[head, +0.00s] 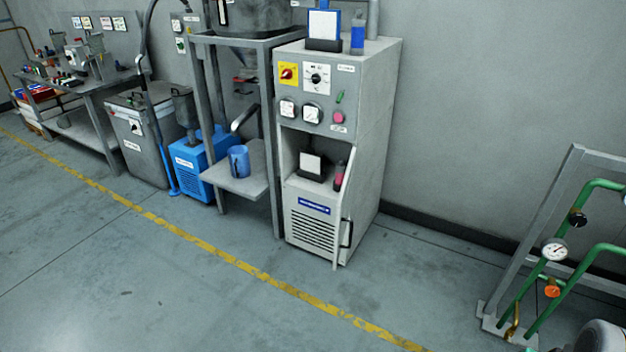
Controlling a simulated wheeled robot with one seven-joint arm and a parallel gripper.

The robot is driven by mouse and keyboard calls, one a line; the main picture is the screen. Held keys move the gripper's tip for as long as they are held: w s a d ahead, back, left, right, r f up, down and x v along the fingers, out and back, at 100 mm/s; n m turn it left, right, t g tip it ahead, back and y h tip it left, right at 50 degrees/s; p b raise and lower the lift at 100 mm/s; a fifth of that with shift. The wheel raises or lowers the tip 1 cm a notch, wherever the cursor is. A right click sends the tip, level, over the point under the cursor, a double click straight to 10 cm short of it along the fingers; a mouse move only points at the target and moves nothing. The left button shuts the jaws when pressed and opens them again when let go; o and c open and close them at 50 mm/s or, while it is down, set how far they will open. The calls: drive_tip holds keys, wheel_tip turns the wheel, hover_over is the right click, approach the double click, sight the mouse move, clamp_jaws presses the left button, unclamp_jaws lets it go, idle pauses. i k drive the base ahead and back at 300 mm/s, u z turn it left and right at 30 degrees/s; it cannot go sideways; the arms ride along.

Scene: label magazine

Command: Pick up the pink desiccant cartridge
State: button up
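A small upright cylinder with a pink body and dark upper part, which looks like the pink desiccant cartridge (339,178), stands in the open recess of the grey cabinet (370,130). The recess's right side wall partly borders it. To its left in the recess is a dark holder with a white card (311,164). A similar blue cylinder (357,36) stands on top of the cabinet, beside a blue-framed white panel (324,24) in a dark base. My gripper is not in view.
A metal frame with a low shelf holding a blue mug-like container (238,160) stands left of the cabinet. A rack with green pipes and gauges (555,249) stands at the right. The floor in front is clear, crossed by a yellow line (240,265).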

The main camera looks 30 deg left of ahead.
sight(340, 168)
drive_tip(key=u, duration=1.2)
drive_tip(key=i, duration=1.1)
drive_tip(key=u, duration=0.65)
drive_tip(key=i, duration=1.4)
drive_tip(key=u, duration=0.5)
